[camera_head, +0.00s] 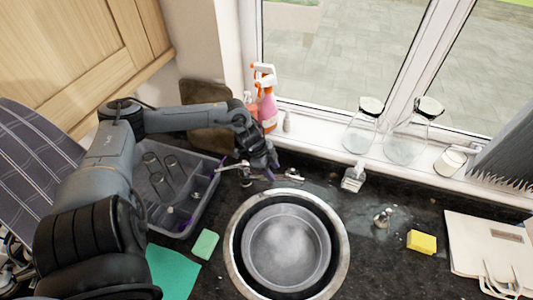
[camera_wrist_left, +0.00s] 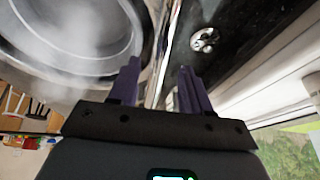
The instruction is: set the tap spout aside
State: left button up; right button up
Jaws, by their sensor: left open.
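The chrome tap spout (camera_head: 283,178) lies behind the round sink, and the tap body (camera_head: 243,172) is to its left. My left gripper (camera_head: 270,168) reaches down over the spout and covers part of it. In the left wrist view the gripper (camera_wrist_left: 160,85) is open, with its two purple fingers apart. A narrow chrome strip (camera_wrist_left: 158,50), which looks like the spout, runs between and beyond the fingers. I cannot tell whether either finger touches it. My right gripper is not in view.
A metal basin (camera_head: 253,238) sits in the sink. A grey rack (camera_head: 167,222) with glasses is at left, a green sponge (camera_head: 205,244) beside it. Spray bottles (camera_head: 267,112) and a soap bottle (camera_head: 353,178) stand near the window.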

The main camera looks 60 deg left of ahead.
aim_at(266, 179)
pick_arm(q)
jog(key=v, duration=0.3)
jog(key=shift+a+r, duration=0.15)
jog(key=shift+s+a+r, duration=0.1)
jog(key=shift+s+r, duration=0.2)
jog(key=shift+r, duration=0.3)
